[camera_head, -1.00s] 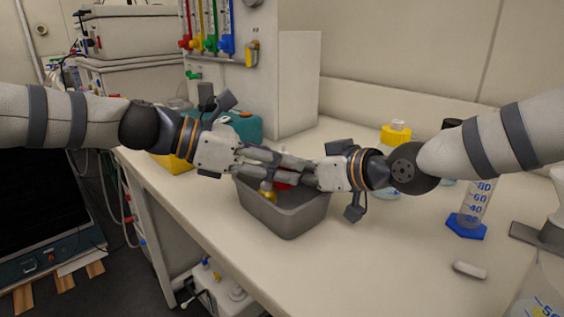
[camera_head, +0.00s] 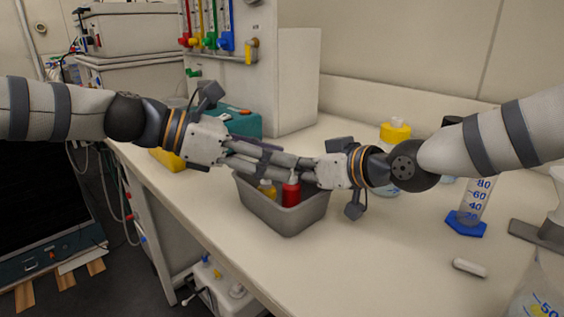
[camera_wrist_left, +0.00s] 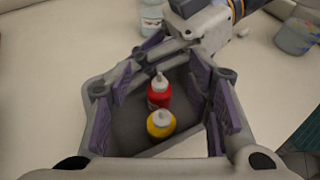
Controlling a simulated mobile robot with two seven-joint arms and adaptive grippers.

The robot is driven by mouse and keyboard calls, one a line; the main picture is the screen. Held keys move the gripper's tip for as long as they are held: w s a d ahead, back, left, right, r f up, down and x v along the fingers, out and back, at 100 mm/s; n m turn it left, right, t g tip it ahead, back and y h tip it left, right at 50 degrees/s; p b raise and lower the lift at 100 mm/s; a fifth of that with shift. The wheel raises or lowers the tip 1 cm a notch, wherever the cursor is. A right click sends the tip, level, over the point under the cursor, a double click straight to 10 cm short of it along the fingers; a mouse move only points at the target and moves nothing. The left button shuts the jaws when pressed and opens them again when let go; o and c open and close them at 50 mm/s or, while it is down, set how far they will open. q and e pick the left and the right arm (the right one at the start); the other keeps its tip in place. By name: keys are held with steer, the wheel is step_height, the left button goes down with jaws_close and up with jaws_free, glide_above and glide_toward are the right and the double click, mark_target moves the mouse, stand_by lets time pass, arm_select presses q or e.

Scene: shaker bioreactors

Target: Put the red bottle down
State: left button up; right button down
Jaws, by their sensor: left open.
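The red bottle (camera_head: 291,191) stands upright in the grey bin (camera_head: 286,221), beside a yellow bottle (camera_head: 266,189). The red bottle also shows in the left wrist view (camera_wrist_left: 158,95), with the yellow bottle (camera_wrist_left: 160,125) nearer the camera. My left gripper (camera_head: 284,166) is open just above the bin. Its purple-padded fingers lie on either side of the bottles in the left wrist view, apart from the red bottle. My right gripper (camera_head: 308,170) reaches in from the right at the bin's edge, close to the left fingers. Its fingertips are partly hidden and overlap the left fingers.
A teal box (camera_head: 243,122) and a white upright panel stand behind the bin. At the right are a yellow-topped bottle (camera_head: 394,133), a blue-based measuring cylinder (camera_head: 467,222) and a small white rod (camera_head: 470,267). The bench in front of them is mostly clear.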

arm_select(q)
steer(key=v, duration=1)
steer(key=shift+a, duration=0.2)
arm_select(e)
steer(key=c, duration=1.7)
jaws_free()
